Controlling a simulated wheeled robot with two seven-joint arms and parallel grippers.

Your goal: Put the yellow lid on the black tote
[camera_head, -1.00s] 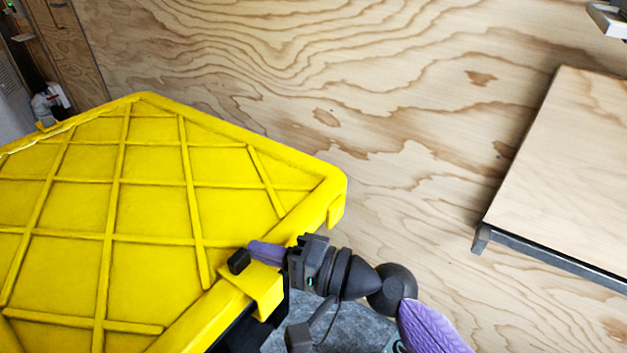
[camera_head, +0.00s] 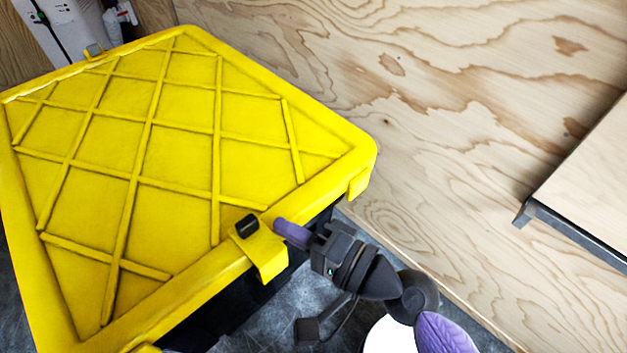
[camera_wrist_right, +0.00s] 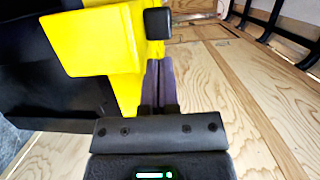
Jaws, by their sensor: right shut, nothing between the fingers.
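The yellow lid (camera_head: 180,150) with raised ribs lies over the black tote (camera_head: 240,300), whose dark side shows below the lid's near right edge. The lid's latch tab (camera_head: 258,248) hangs over that edge. In the head view I cannot tell whether the lid is fully seated all round. My right gripper (camera_head: 285,232) is shut and empty, its purple fingers beside the latch tab. In the right wrist view, the closed fingers (camera_wrist_right: 158,85) are close beside the yellow tab (camera_wrist_right: 90,42), with the black tote (camera_wrist_right: 55,85) to the left. My left gripper is not in view.
A plywood wall (camera_head: 400,80) rises behind the lid. A wooden panel with a dark edge (camera_head: 590,190) stands at the right. Grey floor (camera_head: 300,310) shows near my right gripper. A white item (camera_head: 118,25) stands at the back left.

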